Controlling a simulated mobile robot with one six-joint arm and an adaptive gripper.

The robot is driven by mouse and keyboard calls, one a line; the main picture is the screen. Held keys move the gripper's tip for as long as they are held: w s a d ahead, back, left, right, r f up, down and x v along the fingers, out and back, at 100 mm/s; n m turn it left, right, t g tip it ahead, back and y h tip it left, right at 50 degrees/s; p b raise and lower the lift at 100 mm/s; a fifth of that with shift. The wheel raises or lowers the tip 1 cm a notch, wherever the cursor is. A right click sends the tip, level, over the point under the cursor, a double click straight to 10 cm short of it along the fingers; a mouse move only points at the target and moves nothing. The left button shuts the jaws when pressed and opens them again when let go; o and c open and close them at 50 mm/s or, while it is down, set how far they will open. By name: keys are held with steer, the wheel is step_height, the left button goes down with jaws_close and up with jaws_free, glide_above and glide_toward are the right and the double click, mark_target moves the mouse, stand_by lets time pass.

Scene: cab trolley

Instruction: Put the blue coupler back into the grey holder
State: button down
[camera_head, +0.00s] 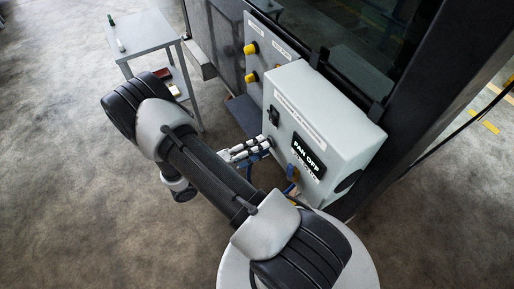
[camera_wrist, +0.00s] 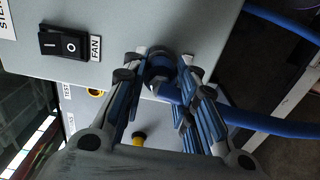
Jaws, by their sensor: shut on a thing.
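The blue coupler (camera_wrist: 168,90) is between the fingers of my gripper (camera_wrist: 160,74) in the wrist view, with its blue hose (camera_wrist: 265,122) running off to the right. My gripper is shut on it. Its far end is against or very close to the lower edge of the grey control box (camera_wrist: 110,25); I cannot tell whether they touch. In the head view my gripper (camera_head: 266,145) is at the left side of the box (camera_head: 325,105), and the coupler is hidden there. I cannot clearly make out the grey holder.
The box carries a black fan switch (camera_wrist: 70,44) and a display (camera_head: 308,155) reading "FAN OFF". Yellow knobs (camera_head: 251,48) sit on a panel behind it. A grey trolley (camera_head: 140,36) stands at the back left. Open floor lies left.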

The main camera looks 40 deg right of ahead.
steer(key=shift+s+d, duration=0.1)
steer(key=shift+d, duration=0.25)
steer(key=c, duration=1.2)
jaws_free()
steer(key=shift+a, duration=0.1)
steer(key=v, duration=1.1)
steer(key=shift+a, duration=0.4)
steer(key=o, duration=1.2)
